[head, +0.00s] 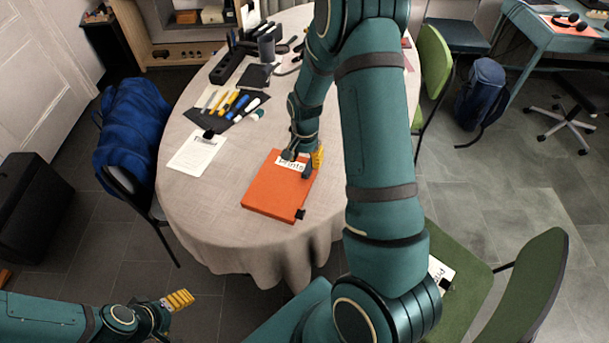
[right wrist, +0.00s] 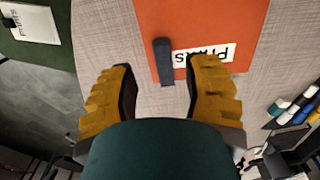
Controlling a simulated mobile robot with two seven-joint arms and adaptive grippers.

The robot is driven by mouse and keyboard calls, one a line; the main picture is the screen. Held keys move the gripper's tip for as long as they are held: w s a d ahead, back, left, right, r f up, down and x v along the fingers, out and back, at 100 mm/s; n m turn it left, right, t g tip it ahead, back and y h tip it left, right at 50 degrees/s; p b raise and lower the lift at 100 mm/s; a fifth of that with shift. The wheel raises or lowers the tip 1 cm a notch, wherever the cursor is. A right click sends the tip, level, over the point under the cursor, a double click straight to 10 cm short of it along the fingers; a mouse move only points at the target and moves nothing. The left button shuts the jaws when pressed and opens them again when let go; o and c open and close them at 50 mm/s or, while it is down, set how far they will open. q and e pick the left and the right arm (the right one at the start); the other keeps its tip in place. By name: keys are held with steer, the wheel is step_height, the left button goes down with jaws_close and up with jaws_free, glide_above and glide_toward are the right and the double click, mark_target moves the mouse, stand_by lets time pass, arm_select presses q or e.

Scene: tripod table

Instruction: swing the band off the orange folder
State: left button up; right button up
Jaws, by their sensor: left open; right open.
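The orange folder (head: 272,195) lies flat near the table's front edge, with a white "Prints" label by its far edge; the folder also shows in the right wrist view (right wrist: 205,18). The band (right wrist: 164,62) is a short dark grey bar at the left end of the label there. It lies across the folder's edge, one end over the tablecloth. My right gripper (head: 304,164) is over that edge, open, its yellow fingers on either side of the band; I cannot tell whether they touch it. My left gripper (head: 178,300) is open and empty, low at the left, away from the table.
A white sheet (head: 197,152) with a clip lies left of the folder. Behind it are pens on a dark mat (head: 227,107) and a black organiser (head: 232,66). A green chair (head: 535,290) with a clipped paper stands right.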

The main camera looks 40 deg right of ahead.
mark_target(305, 173)
step_height(305, 173, down, 8)
steer(key=shift+r+b, duration=0.25)
steer(key=shift+b, duration=0.25)
jaws_close()
